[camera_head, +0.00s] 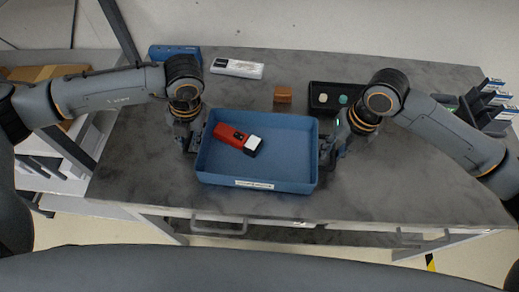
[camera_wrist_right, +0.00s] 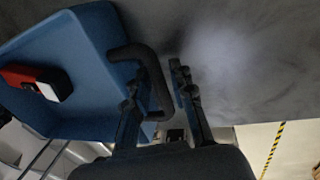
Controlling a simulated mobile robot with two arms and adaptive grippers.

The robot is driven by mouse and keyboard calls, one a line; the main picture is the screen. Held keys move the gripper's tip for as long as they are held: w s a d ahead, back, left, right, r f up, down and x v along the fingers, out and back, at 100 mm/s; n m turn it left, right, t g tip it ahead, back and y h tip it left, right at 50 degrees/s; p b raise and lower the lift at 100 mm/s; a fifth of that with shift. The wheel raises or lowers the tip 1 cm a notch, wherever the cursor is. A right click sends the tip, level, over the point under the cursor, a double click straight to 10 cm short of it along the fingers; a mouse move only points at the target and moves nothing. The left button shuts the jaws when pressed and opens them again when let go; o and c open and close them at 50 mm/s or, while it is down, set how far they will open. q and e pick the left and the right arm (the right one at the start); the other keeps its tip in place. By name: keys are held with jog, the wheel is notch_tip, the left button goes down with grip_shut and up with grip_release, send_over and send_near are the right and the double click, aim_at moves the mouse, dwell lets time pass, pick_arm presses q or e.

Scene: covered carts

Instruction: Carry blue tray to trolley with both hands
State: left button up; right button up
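The blue tray (camera_head: 258,183) sits on the dark grey table top, with a red and black device with a white end (camera_head: 238,138) lying in it. The tray also shows in the right wrist view (camera_wrist_right: 85,85), with a black loop handle (camera_wrist_right: 153,70) on its side. My right gripper (camera_wrist_right: 160,90) is open, its fingers on either side of the handle bar with a gap visible. In the head view my right gripper (camera_head: 327,152) is at the tray's right side. My left gripper (camera_head: 190,142) is at the tray's left side; its fingers are too small to read.
Behind the tray are a small brown block (camera_head: 282,94), a black tray with small round items (camera_head: 325,97), a white-grey device (camera_head: 237,68) and a blue bin (camera_head: 174,52). A rack (camera_head: 490,105) stands at the right edge. The table's right front is bare.

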pick_arm(q)
grip_shut()
pick_arm(e)
grip_shut()
